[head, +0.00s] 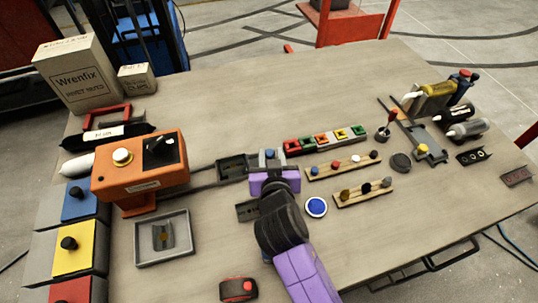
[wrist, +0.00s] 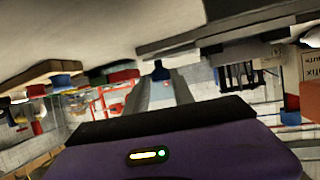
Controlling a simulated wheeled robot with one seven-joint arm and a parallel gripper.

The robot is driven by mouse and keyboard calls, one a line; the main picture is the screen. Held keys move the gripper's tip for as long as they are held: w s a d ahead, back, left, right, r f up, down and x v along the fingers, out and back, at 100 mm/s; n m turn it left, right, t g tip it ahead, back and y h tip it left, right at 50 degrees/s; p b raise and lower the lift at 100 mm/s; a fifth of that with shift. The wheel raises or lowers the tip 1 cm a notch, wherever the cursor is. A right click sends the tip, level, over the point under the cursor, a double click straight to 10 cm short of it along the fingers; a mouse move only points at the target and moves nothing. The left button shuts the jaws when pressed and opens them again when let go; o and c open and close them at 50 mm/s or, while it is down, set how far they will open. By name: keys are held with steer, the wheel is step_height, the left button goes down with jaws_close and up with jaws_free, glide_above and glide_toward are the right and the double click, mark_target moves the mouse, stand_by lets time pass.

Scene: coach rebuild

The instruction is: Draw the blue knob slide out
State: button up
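The slide with the blue knob (head: 269,153) is a small grey piece near the middle of the table, just beyond my gripper. In the wrist view the dark blue knob (wrist: 159,72) stands on a grey strip (wrist: 165,92), straight beyond the gripper's black edge. My purple gripper (head: 272,174) is low over the table, close in front of the knob.
An orange machine (head: 138,172) and a grey square tray (head: 163,238) are on the left. A row of coloured blocks (head: 325,138) and two wooden peg strips (head: 343,166) (head: 363,193) lie to the right. A blue round button (head: 316,207) is close right of my arm.

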steer(key=o, duration=0.3)
steer(key=shift+d, duration=0.2)
steer(key=shift+o, duration=0.2)
steer(key=shift+a, duration=0.1)
step_height(320, 180, up, 20)
steer(key=b, duration=0.1)
stand_by(0.3)
